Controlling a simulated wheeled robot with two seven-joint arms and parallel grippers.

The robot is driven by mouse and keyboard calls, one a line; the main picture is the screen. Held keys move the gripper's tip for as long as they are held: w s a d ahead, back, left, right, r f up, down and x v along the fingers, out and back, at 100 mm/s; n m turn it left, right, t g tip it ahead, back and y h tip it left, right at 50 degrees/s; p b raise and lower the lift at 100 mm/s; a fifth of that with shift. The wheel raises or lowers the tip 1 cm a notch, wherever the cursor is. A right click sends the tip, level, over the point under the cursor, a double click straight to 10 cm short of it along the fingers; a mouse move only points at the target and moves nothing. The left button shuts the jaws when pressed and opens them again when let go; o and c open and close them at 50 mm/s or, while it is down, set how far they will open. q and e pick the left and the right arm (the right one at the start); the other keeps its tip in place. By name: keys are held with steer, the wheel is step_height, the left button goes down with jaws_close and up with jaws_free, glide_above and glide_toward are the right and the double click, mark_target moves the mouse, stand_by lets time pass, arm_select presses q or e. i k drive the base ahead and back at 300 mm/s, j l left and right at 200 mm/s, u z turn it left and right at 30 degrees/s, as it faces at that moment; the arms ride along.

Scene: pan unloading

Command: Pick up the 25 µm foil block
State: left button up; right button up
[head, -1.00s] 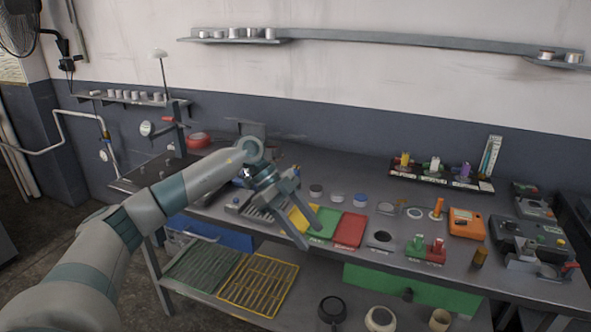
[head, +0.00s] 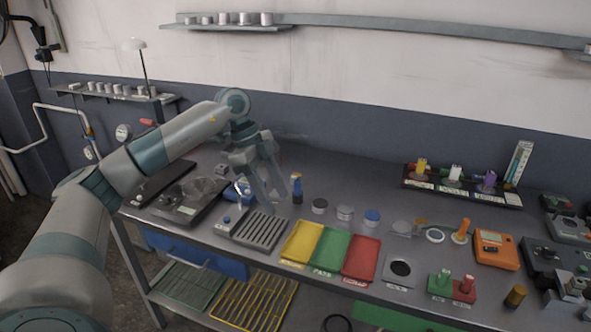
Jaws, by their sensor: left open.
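I cannot tell which piece is the 25 µm foil block; any labels are too small to read. A black rack (head: 452,187) at the back right holds a yellow-topped piece (head: 421,166), a white-topped piece (head: 455,173) and a purple-topped piece (head: 488,180). A green block (head: 439,284) and a red block (head: 465,290), each with a knob, stand near the bench's front edge. My left gripper (head: 268,199) is open, pointing down over the left part of the bench, well to the left of the rack and these blocks. My right gripper is not in view.
A slotted grey tray (head: 260,231) lies below my left gripper. Yellow (head: 302,241), green (head: 331,249) and red (head: 361,258) trays lie beside it. An orange device (head: 495,250) stands at the right.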

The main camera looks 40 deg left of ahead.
mark_target(294, 176)
steer(key=i+j, duration=1)
steer(key=j, duration=0.15)
